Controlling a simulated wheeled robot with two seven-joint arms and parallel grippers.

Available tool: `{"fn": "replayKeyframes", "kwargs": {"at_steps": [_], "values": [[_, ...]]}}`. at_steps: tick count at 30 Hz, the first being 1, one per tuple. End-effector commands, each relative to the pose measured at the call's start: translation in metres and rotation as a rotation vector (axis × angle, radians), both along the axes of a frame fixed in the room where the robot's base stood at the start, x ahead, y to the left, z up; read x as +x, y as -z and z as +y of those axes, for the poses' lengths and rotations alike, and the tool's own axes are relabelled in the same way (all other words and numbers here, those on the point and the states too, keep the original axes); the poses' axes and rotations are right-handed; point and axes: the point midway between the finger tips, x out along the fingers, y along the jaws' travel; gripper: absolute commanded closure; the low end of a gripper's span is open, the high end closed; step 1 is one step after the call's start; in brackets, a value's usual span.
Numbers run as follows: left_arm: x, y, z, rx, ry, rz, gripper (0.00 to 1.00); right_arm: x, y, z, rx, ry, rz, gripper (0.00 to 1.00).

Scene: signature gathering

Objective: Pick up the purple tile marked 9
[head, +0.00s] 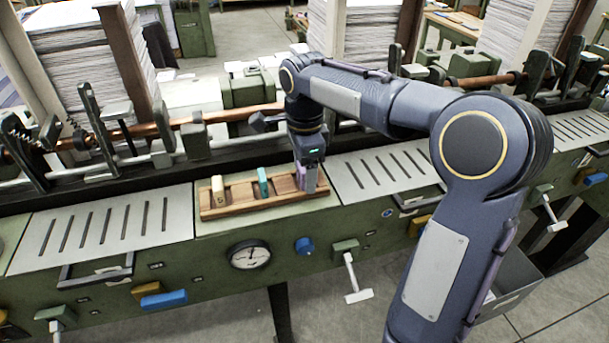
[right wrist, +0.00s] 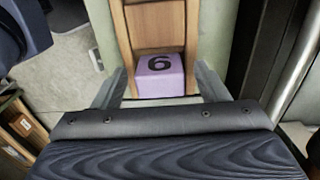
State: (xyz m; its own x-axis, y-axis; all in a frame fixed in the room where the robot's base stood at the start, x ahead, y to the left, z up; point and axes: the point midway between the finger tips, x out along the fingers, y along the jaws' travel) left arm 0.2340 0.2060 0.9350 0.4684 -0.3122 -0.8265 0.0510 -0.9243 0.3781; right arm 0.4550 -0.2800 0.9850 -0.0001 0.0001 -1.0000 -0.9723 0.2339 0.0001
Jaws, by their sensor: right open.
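The purple tile (right wrist: 160,76) sits in a slot of a wooden rack (right wrist: 122,40). Its top carries a dark digit that reads as 9 or 6 depending on which way up it is. My right gripper (right wrist: 162,84) is open, with one finger on each side of the tile and gaps visible beside it. In the head view my right gripper (head: 308,180) points down at the right end of the rack (head: 250,208), largely covering the purple tile (head: 300,177). My left gripper is not in view.
A cream tile (head: 218,190) and a teal tile (head: 263,183) stand in the rack's other slots. Slotted metal plates (head: 100,232) flank the rack on the green machine (head: 210,262). A rod and levers (head: 195,138) run behind it.

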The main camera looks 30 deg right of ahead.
Motion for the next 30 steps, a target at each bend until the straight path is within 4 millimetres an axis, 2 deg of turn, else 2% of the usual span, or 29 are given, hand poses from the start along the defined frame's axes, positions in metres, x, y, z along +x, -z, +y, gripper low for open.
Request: {"fn": "replayKeyframes", "kwargs": {"at_steps": [2,13,20,23,27,30], "values": [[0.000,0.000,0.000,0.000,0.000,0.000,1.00,0.000,0.000,0.000,0.000,0.000,0.000,0.34],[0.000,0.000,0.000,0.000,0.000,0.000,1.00,0.000,0.000,0.000,0.000,0.000,0.000,0.82],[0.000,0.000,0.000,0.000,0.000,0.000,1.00,0.000,-0.002,0.000,0.000,0.000,-0.001,0.82],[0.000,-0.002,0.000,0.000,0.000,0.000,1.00,0.001,-0.009,0.000,0.001,0.000,-0.002,0.82],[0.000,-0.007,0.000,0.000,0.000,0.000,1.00,0.001,-0.033,0.000,0.000,0.000,-0.005,0.82],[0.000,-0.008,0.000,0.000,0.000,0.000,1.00,-0.009,-0.053,-0.013,0.000,0.004,-0.006,0.82]]}}
